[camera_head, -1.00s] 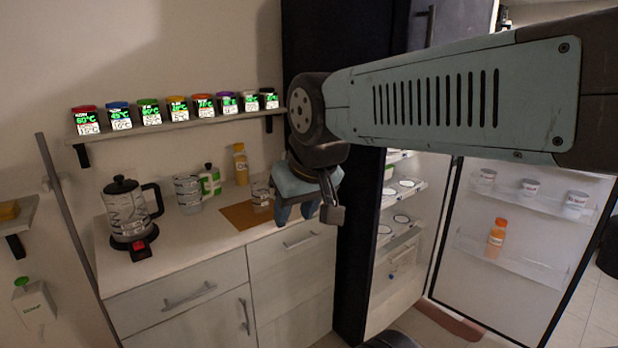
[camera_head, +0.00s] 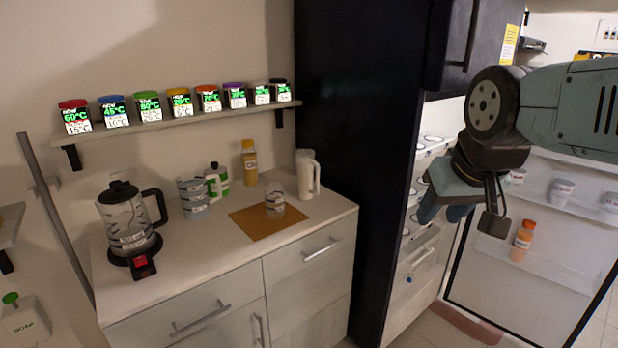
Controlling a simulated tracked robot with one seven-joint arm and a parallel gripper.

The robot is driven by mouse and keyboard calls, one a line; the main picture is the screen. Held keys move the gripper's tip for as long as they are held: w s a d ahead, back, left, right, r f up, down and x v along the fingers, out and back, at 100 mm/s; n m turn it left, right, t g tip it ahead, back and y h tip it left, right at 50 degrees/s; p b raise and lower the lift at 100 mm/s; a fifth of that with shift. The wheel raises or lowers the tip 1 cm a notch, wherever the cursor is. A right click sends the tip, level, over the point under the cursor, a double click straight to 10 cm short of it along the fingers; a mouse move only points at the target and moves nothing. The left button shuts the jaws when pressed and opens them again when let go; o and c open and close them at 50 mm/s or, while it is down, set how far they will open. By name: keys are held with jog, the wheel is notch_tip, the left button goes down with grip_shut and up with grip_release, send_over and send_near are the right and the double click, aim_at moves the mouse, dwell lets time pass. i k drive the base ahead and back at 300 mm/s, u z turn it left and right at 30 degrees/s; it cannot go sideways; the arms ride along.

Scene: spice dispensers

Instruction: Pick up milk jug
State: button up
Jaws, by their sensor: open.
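A white jug with a handle (camera_head: 306,174), which looks like the milk jug, stands upright at the back right of the counter, beside the dark fridge side. My gripper (camera_head: 452,212) is far to its right, in front of the open fridge. It points downward, and its jaws are open and empty. The arm does not cover the jug.
On the counter (camera_head: 190,262) stand a kettle (camera_head: 130,220), a measuring jug (camera_head: 196,198), a green-labelled bottle (camera_head: 218,180), an orange bottle (camera_head: 249,162) and a glass (camera_head: 275,200) on a brown mat (camera_head: 262,228). A shelf (camera_head: 190,121) holds several spice dispensers. The fridge door (camera_head: 490,285) is open.

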aim_at(305, 162)
jog(key=z, duration=0.4)
jog(key=i, duration=1.05)
jog(key=u, duration=0.45)
